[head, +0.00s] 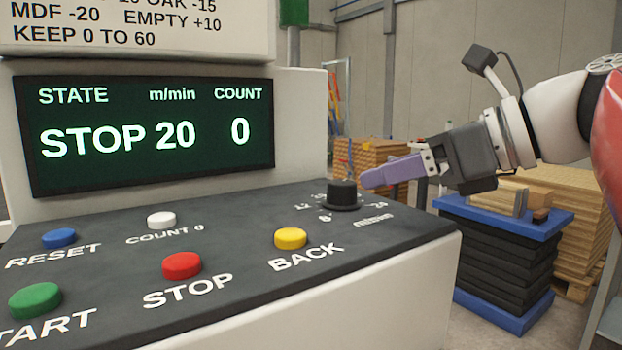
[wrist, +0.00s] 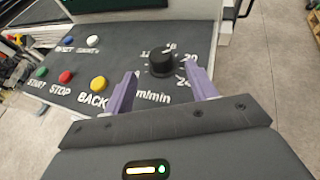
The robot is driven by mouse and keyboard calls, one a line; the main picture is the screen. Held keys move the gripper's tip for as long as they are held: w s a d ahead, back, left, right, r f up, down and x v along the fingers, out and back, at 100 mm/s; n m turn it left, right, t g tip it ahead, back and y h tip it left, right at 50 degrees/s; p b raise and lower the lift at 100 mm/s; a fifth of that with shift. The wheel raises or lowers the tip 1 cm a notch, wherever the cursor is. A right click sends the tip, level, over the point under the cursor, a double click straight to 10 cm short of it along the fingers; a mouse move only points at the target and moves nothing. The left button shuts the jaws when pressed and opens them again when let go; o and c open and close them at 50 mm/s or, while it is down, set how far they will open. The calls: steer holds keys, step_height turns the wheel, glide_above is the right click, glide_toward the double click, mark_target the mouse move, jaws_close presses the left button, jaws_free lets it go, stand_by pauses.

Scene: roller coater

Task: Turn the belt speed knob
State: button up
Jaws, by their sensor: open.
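The belt speed knob (head: 342,194) is a black round knob at the right end of the dark control panel, with a number scale and "m/min" around it. It also shows in the wrist view (wrist: 160,63), between and just beyond the two purple fingertips. My gripper (head: 368,178) reaches in from the right, close to the knob in the head view. In the wrist view my gripper (wrist: 166,84) is open, one finger on each side of the knob, apparently not touching it. The display (head: 150,135) reads STOP, 20 m/min, count 0.
On the panel are the yellow BACK button (head: 290,238), red STOP button (head: 182,265), green START button (head: 35,301), blue RESET button (head: 59,238) and white COUNT 0 button (head: 161,219). A blue-topped lift table (head: 500,214) and wood stacks stand behind on the right.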

mark_target(349, 183)
steer(key=x, duration=0.8)
steer(key=shift+d+r, duration=0.1)
steer(key=c, duration=1)
